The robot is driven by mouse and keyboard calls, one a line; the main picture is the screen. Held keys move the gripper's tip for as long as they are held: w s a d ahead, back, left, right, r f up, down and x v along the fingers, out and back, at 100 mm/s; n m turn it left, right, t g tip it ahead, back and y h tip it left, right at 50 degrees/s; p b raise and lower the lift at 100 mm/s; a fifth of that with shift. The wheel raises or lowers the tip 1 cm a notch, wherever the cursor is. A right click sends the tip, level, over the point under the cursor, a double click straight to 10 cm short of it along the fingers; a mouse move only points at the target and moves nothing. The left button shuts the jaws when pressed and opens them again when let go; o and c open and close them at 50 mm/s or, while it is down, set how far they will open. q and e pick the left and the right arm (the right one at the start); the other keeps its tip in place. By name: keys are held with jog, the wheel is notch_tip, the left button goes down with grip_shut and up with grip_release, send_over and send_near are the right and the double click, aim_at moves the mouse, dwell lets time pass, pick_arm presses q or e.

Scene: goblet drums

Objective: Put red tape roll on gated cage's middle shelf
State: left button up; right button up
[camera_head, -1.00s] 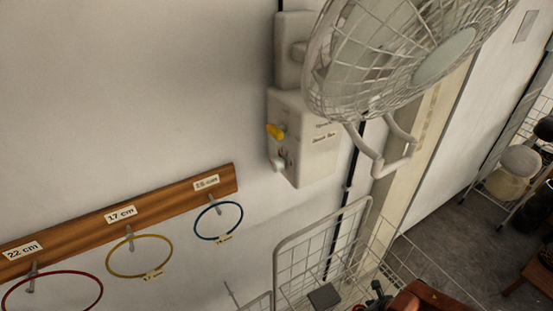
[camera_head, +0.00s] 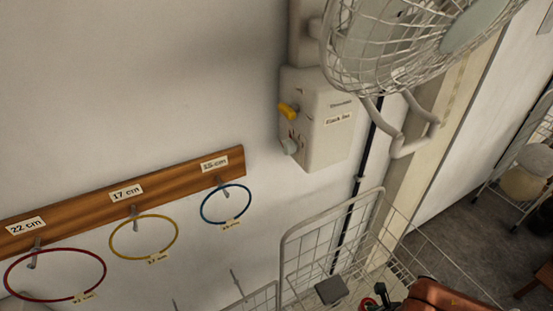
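A white wire cage (camera_head: 284,262) stands against the wall at the bottom of the head view. Only its upper part shows, so its middle shelf and any gate cannot be made out. A dark grey block (camera_head: 331,290) shows within the wire at the bottom edge. A small red and black thing (camera_head: 368,303) sits at the bottom edge to its right. It is cut off, and I cannot tell whether it is the red tape roll. Neither of my grippers is in view.
Red (camera_head: 104,270), yellow (camera_head: 178,236) and blue (camera_head: 250,203) hoops hang from a wooden rail (camera_head: 75,207). A caged fan (camera_head: 478,22) and switch box (camera_head: 325,112) are on the wall. A reddish-brown thing (camera_head: 440,298) is at bottom right. Dark floor (camera_head: 462,245) shows beyond.

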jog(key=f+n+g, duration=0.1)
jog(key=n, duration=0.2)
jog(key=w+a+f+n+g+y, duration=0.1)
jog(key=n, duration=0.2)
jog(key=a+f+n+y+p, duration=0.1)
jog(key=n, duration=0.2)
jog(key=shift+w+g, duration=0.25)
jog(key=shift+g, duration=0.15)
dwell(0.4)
